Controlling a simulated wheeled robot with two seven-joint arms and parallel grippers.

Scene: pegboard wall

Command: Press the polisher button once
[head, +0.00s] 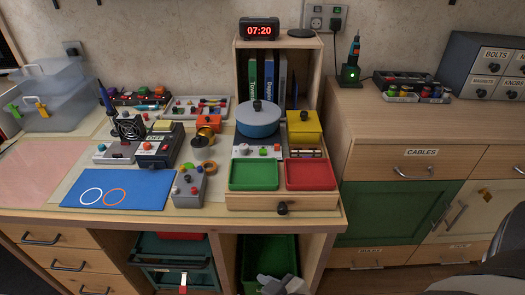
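The likely polisher is a machine with a round blue lidded bowl (258,119) and a black knob on top. It stands on the workbench in front of the wooden shelf box. Its pale front panel (255,152) carries a green button (263,151) and a few other small controls. I cannot read any label on it. A grey part, probably my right gripper (283,286), shows at the bottom edge, well below and away from the panel. It is cut off, and its fingers are not clear. My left gripper is not in view.
A green tray (253,187) and a red tray (310,187) lie in front of the panel. A yellow box (303,126) stands right of the bowl. An orange block (209,123) and a grey control box (188,188) stand to its left. A blue mat (115,200) lies farther left.

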